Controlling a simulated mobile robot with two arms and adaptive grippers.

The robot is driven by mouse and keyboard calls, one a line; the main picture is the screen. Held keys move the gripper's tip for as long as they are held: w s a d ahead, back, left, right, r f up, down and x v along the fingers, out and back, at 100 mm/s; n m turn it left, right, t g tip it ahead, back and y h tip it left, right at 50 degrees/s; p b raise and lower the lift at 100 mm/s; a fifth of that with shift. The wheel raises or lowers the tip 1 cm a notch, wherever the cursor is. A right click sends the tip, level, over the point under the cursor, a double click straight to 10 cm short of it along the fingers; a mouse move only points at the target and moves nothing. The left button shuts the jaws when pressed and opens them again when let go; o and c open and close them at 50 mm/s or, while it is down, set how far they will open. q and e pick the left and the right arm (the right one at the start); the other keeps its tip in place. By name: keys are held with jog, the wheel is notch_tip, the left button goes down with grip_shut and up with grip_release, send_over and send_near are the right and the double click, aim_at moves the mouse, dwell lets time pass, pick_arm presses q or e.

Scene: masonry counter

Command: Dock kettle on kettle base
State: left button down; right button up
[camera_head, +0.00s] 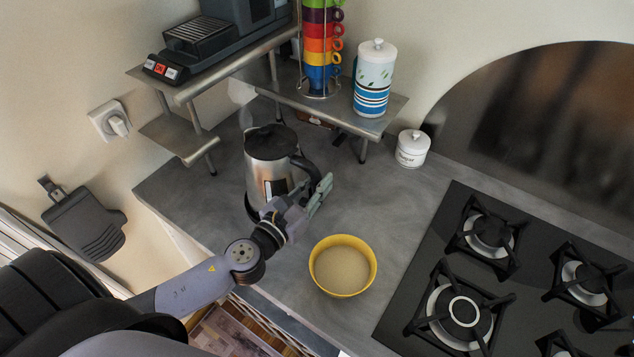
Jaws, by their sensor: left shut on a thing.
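The steel kettle (268,175) with a black lid and handle is upright over the left part of the grey counter. My left gripper (318,192) reaches in from the front and is shut on the kettle's black handle, on the right side of the kettle. A dark curved edge, which looks like the kettle base (249,208), shows at the kettle's lower left. The kettle and my gripper hide most of it. I cannot tell whether the kettle touches it or is held just above. My right gripper is not in view.
A yellow bowl (342,266) stands close in front and right of my gripper. A metal shelf (290,92) with a coffee machine, cups and a canister (374,78) is behind the kettle. A white sugar jar (412,149) and gas hob (425,270) are right.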

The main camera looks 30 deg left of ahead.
pick_arm(q)
jog(key=c, duration=1.8)
grip_release()
jog(key=shift+s+f, duration=0.15)
jog(key=shift+f, duration=0.25)
jog(key=s+a+b, duration=0.1)
jog(key=s+b, duration=0.4)
jog(key=s, duration=0.5)
jog(key=shift+s+a+r, duration=0.2)
jog(key=shift+s+a, duration=0.1)
jog(key=shift+s, duration=0.1)
jog(key=shift+f, duration=0.1)
